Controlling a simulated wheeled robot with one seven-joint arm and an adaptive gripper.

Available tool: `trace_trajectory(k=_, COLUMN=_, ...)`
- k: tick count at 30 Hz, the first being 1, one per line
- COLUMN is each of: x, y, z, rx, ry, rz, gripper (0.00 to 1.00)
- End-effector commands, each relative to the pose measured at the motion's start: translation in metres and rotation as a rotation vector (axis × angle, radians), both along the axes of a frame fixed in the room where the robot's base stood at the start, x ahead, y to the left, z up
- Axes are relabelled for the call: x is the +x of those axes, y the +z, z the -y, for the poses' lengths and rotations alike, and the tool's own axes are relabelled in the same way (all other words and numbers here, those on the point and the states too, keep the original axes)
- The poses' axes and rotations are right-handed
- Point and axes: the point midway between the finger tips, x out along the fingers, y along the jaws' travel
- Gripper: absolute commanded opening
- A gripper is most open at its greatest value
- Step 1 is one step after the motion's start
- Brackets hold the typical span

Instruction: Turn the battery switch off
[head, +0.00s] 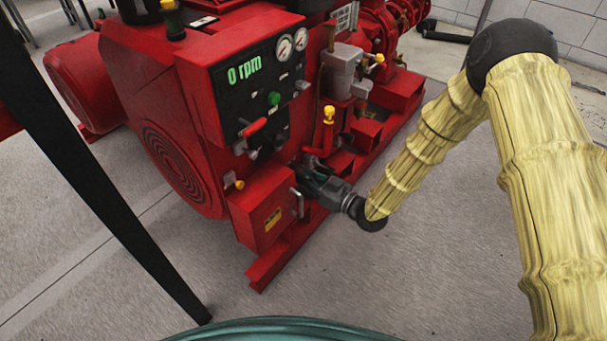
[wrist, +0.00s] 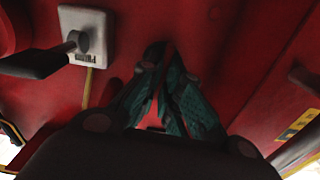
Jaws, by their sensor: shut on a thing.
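My gripper (wrist: 160,65) is at the side of the red pump unit, above and to the right of the red box with a yellow label; it also shows in the head view (head: 308,175). Its green-padded fingers are shut on a small, thin dark-and-red part against the red panel. This looks like the battery switch, but the fingers hide most of it, so I cannot tell its position. In the wrist view, a pale square plate with a dark lever (wrist: 84,38) sits apart, to the left of my fingers.
The red box (head: 268,212) with a grey handle stands close to my gripper. A yellow-topped red lever (head: 327,132) rises just above it. The control panel (head: 262,85) reads 0 rpm. Open grey floor (head: 430,250) lies in front and to the right.

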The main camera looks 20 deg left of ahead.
Motion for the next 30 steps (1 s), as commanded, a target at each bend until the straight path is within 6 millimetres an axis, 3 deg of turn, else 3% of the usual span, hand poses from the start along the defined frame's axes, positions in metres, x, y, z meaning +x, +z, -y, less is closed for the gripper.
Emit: trace_trajectory(k=30, x=0.0044, y=-0.0016, z=0.0028, rx=0.314, ry=-0.002, rz=-0.863, gripper=0.00)
